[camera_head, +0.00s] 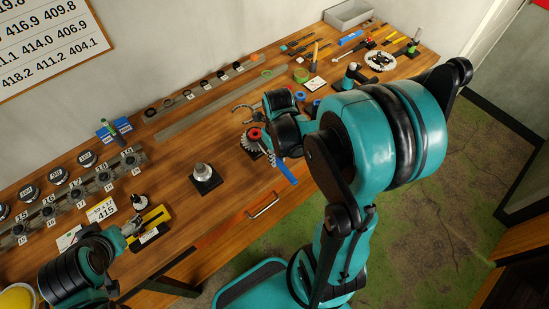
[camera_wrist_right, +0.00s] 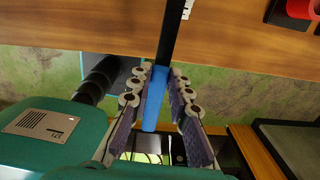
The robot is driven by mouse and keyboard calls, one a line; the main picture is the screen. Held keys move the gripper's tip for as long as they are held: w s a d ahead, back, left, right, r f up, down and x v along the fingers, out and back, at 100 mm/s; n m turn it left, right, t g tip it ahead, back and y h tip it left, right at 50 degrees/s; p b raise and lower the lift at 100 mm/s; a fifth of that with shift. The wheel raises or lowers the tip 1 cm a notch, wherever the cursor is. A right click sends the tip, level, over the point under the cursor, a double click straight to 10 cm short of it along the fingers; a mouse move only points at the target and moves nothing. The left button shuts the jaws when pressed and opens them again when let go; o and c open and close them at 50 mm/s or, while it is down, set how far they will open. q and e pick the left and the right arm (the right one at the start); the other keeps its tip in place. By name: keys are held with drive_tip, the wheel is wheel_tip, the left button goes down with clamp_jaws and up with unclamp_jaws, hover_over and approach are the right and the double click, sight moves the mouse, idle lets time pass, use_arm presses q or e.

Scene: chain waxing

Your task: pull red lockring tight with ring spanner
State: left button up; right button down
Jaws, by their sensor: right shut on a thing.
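The red lockring (camera_head: 254,132) sits on top of a dark toothed sprocket (camera_head: 250,145) near the front of the bench. The ring spanner shows as a blue handle (camera_head: 286,173) beside my right gripper (camera_head: 279,158) at the bench's front edge. In the right wrist view the blue handle (camera_wrist_right: 155,104) lies between the fingers of my right gripper (camera_wrist_right: 160,85), with a black shank (camera_wrist_right: 172,35) running up over the wood. The spanner's ring end cannot be made out. My left gripper (camera_head: 131,227) is at the lower left, by a yellow and black block; its opening is unclear.
A metal piece on a black base (camera_head: 204,175) stands left of the sprocket. A drawer handle (camera_head: 263,205) is on the bench front. Numbered holders (camera_head: 104,176) fill the left side. Several tools lie at the far right. Bare wood lies between the black base and sprocket.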

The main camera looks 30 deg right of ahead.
drive_tip(key=shift+a, duration=0.15)
drive_tip(key=shift+d, duration=0.2)
drive_tip(key=shift+d+n, duration=0.35)
drive_tip(key=shift+n, duration=0.05)
drive_tip(key=shift+r+p, duration=1.95)
drive_tip(key=shift+r, duration=0.6)
drive_tip(key=shift+f, duration=0.15)
